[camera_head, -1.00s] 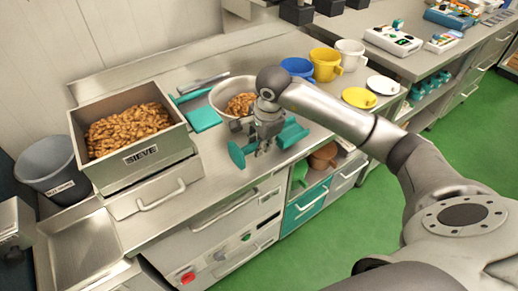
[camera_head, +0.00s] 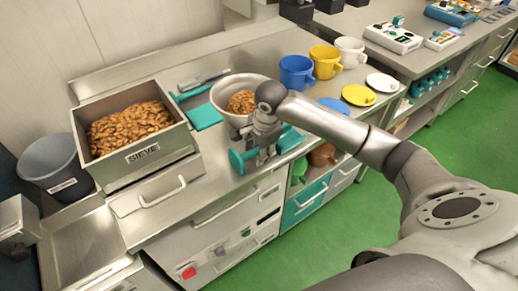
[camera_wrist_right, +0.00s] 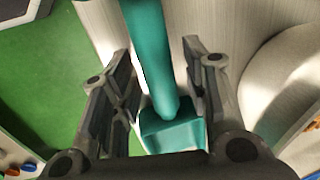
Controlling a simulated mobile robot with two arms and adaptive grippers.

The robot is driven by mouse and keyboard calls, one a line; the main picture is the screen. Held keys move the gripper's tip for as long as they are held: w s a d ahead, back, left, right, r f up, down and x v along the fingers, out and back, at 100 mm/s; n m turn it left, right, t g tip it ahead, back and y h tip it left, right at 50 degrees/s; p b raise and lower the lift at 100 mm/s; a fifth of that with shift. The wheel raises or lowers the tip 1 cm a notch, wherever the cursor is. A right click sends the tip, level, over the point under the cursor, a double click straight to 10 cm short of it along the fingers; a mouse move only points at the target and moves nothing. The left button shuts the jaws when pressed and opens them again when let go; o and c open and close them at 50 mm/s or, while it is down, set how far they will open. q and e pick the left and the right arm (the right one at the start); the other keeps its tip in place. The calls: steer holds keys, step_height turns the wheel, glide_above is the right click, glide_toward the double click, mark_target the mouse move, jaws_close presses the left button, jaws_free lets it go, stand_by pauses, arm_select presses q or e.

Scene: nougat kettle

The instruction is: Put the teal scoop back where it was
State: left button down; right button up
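The teal scoop (camera_head: 290,139) lies by the front edge of the steel counter, right of the sieve. Its two teal ends show on either side of my right gripper (camera_head: 264,160), which hides the middle. In the right wrist view the teal handle (camera_wrist_right: 150,50) runs down between the two fingers of my right gripper (camera_wrist_right: 165,95) to a blocky teal part (camera_wrist_right: 172,135). The fingers are apart, with a clear gap between the left finger and the handle; the right finger is nearer to it. My left gripper is not in view.
The sieve box (camera_head: 180,142) of nuts stands left, beside a grey bin (camera_head: 45,172). A bowl (camera_head: 221,100) of nuts stands just behind my right gripper. A teal mat (camera_head: 205,117), blue mug (camera_head: 296,72), yellow mug (camera_head: 324,60) and white mug (camera_head: 349,50) are farther back.

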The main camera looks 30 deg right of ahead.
steer(key=shift+r, duration=0.2)
steer(key=b+v, duration=0.1)
steer(key=v, duration=1.1)
steer(key=shift+s+f, duration=0.1)
steer(key=shift+f, duration=0.05)
